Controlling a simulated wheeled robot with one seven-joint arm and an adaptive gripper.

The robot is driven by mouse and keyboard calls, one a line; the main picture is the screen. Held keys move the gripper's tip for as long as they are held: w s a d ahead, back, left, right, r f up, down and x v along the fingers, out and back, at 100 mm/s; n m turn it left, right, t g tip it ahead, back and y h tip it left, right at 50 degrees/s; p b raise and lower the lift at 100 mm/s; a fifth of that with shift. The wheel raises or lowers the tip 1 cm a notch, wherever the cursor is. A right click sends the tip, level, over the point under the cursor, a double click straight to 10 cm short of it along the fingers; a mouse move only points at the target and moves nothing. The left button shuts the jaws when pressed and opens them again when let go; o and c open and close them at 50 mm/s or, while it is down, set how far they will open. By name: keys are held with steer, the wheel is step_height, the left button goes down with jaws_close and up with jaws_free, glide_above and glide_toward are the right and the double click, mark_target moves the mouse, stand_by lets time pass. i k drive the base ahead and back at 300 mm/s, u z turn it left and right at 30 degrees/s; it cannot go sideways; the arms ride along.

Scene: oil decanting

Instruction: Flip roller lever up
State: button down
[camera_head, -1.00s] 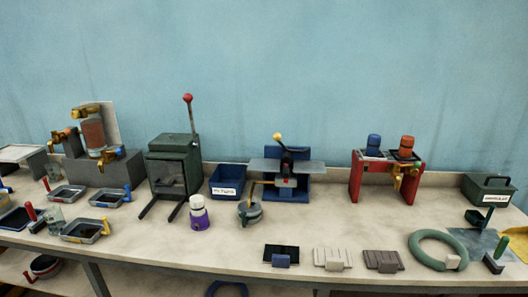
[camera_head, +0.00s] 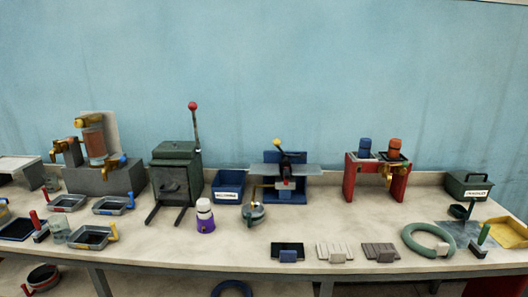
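A blue machine (camera_head: 300,190) with a grey flat plate (camera_head: 310,169) stands at the back middle of the bench. A dark lever with a yellow knob (camera_head: 276,142) rises from its middle and leans left. To its left, a dark green press-like box (camera_head: 177,165) has a tall, nearly upright lever with a red knob (camera_head: 192,105). I cannot tell for certain which of the two is the roller lever. My gripper is not in view.
A blue bin (camera_head: 228,193), a purple-and-white bottle (camera_head: 205,217) and a small round pot (camera_head: 254,213) stand near the machines. A red stand (camera_head: 350,183) is to the right. Several trays crowd the left.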

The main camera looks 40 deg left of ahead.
mark_target(276, 142)
steer(key=u, duration=1.3)
